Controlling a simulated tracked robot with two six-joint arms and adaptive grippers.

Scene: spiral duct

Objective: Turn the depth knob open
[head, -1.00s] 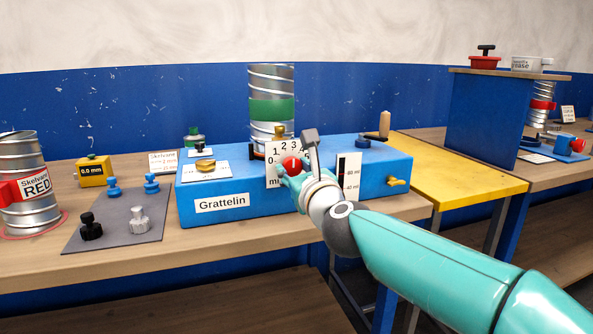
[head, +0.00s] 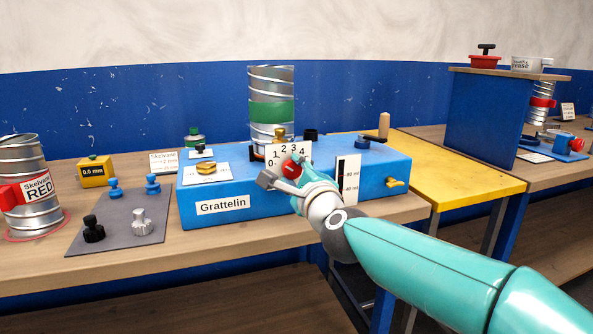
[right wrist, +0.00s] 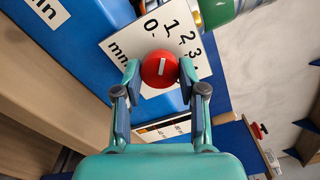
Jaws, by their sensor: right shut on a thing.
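The depth knob (head: 290,169) is round and red with a white pointer line. It sits on the front of the blue Grattelin box (head: 250,208), before a white dial plate (head: 277,151) marked 0 to 4. My right gripper (right wrist: 158,73) is shut on the knob, one finger on each side, as the right wrist view shows. In the head view my gripper partly covers the knob. My left gripper is not in view.
A metal spiral duct (head: 271,82) with a green band stands behind the dial. A wooden crank handle (head: 384,125) and a yellow lever (head: 396,183) are at the box's right. A grey mat (head: 120,217) with several small knobs lies left. A yellow table (head: 460,165) is at right.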

